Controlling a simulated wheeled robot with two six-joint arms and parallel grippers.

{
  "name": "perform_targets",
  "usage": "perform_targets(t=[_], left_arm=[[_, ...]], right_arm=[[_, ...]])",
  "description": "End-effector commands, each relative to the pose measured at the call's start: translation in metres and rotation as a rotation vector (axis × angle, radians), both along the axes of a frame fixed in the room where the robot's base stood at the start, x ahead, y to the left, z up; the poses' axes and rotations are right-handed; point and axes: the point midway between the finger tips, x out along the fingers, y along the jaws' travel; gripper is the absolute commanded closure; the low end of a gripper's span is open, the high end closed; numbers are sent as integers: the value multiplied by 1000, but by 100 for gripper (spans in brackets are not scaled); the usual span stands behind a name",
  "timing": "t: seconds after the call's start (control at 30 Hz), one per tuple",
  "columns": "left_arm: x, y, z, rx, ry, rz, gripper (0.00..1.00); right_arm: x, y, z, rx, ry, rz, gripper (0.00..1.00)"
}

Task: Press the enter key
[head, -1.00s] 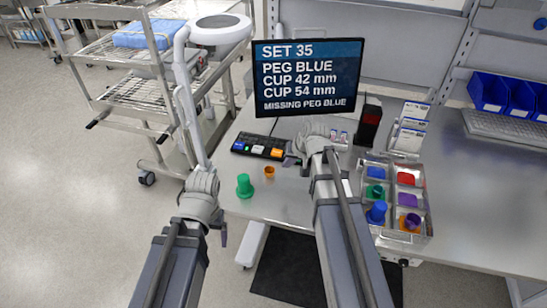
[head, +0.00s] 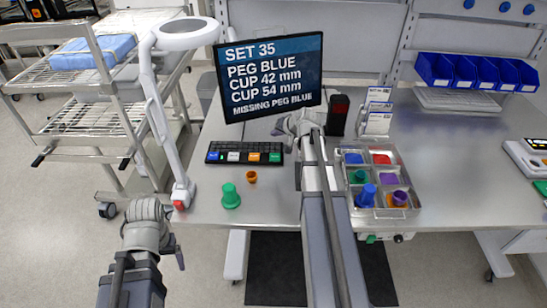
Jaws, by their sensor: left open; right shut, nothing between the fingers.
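The black keyboard (head: 238,158) lies on the table below the screen, with a blue, a white, an orange and a green key along its front row. I cannot read its labels or tell which key is enter. My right gripper (head: 281,131) is shut and empty, just beyond the keyboard's right end; its fingertips are small and partly hidden, and I see no contact with a key. My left gripper (head: 179,258) is open and empty, off the table's front edge at the lower left, its fingers mostly hidden. The screen (head: 268,78) reads "SET 35, PEG BLUE, CUP 42 mm, CUP 54 mm, MISSING PEG BLUE".
A green peg (head: 230,196) and a small orange cup (head: 251,177) stand in front of the keyboard. A sectioned tray (head: 377,212) of coloured parts is right of my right arm. A lamp (head: 160,120) stands left. The table's right half has free room.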

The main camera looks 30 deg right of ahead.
Motion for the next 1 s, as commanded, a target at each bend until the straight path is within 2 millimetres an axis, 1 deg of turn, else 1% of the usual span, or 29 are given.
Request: perform_targets(t=[0.17, 0.27, 0.37, 0.7, 0.8, 0.9, 1.0], left_arm=[[0, 0, -6, 0, 0, 0, 14], [0, 0, -14, 0, 0, 1, 14], [0, 0, -25, 0, 0, 1, 14], [0, 0, -71, 0, 0, 2, 14], [0, 0, -82, 0, 0, 2, 14], [0, 0, -88, 0, 0, 2, 14], [0, 0, -89, 0, 0, 1, 14]], right_arm=[[0, 0, -7, 0, 1, 1, 100], [0, 1, -14, 0, 1, 1, 100], [0, 1, -25, 0, 1, 1, 100], [0, 1, -71, 0, 1, 1, 100], [0, 1, -82, 0, 1, 1, 100], [0, 1, -88, 0, 1, 1, 100], [0, 1, -89, 0, 1, 1, 100]])
